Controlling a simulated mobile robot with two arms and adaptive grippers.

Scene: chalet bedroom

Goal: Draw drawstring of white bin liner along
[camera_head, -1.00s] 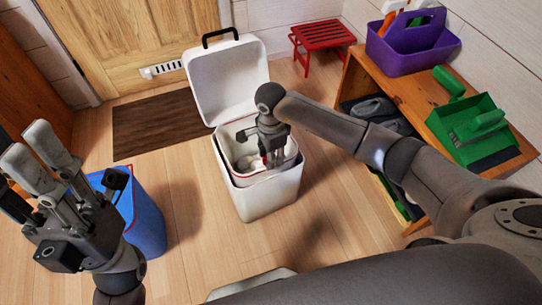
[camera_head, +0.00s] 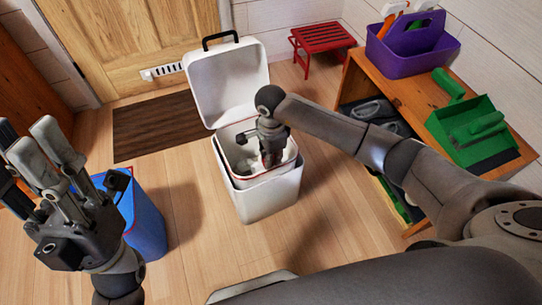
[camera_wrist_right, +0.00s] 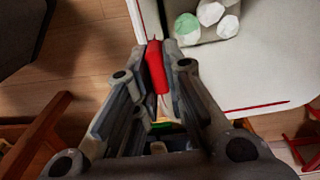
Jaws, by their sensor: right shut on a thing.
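The white bin (camera_head: 268,203) stands on the floor with its lid (camera_head: 228,83) raised. A white liner (camera_head: 280,177) with a thin red line at its edge sits in its mouth. My right gripper (camera_head: 270,160) points down into the mouth and hides part of the inside. In the right wrist view it is shut on the red drawstring (camera_wrist_right: 155,68), beside the white liner wall. Crumpled white and green pieces (camera_wrist_right: 207,18) lie inside. My left gripper (camera_head: 55,170) is at the left, fingers up and spread, empty, away from the bin.
A blue bin (camera_head: 146,220) stands behind my left gripper. A wooden shelf (camera_head: 395,88) at the right carries a purple caddy (camera_head: 410,50) and a green dustpan (camera_head: 475,130). A red stool (camera_head: 322,37) and a brown mat (camera_head: 155,125) lie beyond. Floor left of the white bin is clear.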

